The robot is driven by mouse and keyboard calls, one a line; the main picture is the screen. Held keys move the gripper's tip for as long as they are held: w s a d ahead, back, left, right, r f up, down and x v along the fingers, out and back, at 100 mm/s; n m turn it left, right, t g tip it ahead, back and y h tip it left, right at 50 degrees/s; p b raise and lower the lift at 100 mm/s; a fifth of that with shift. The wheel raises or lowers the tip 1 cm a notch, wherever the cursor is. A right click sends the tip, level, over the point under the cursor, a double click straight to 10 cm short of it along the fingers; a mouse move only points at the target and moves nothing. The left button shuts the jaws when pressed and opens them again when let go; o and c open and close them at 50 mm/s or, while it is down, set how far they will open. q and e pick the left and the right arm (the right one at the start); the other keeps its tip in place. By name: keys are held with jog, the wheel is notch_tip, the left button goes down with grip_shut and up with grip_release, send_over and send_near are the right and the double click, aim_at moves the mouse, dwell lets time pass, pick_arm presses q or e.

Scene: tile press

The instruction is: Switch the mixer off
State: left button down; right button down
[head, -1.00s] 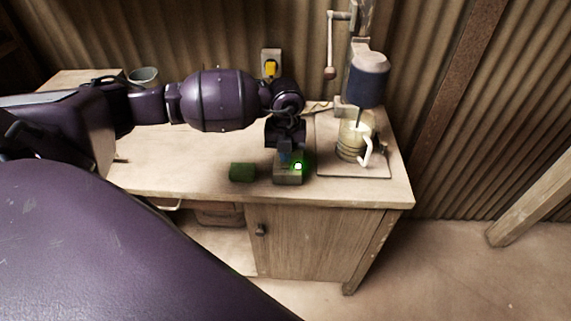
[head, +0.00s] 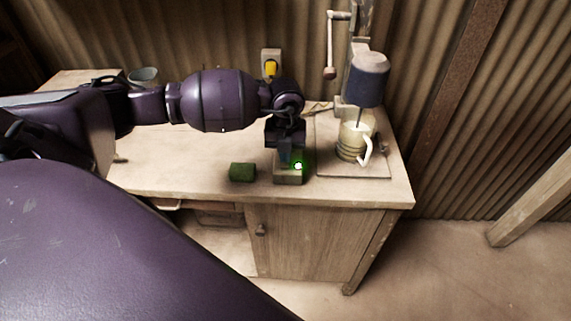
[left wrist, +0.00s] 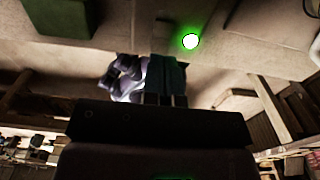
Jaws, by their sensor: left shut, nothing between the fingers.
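The mixer (head: 368,80) has a dark blue motor head on a stand, with its shaft reaching down into a pale jug (head: 351,146) with a white handle. A small switch box (head: 289,181) stands on the bench left of the mixer. Its green light (head: 298,166) is lit and also glows in the left wrist view (left wrist: 190,41). My left gripper (head: 285,161) points down at the top of the box, shut and empty. Its fingers hide part of the box top, so I cannot tell whether they touch it. My right gripper is not in view.
A green block (head: 242,172) lies on the bench (head: 190,160) just left of the switch box. A yellow plug or switch (head: 271,68) is on the wall behind. A crank handle (head: 330,73) hangs beside the mixer stand. A grey cup (head: 143,76) stands at the back left.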

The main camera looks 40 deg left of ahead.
pick_arm(q)
jog(key=shift+f+b, duration=0.75)
jog(key=shift+f, duration=0.7)
dwell(1.1)
jog(key=shift+r+p, duration=1.25)
jog(key=shift+r, duration=0.65)
jog(key=shift+r+p, duration=1.05)
jog(key=shift+r, duration=0.65)
jog(key=shift+f, duration=0.1)
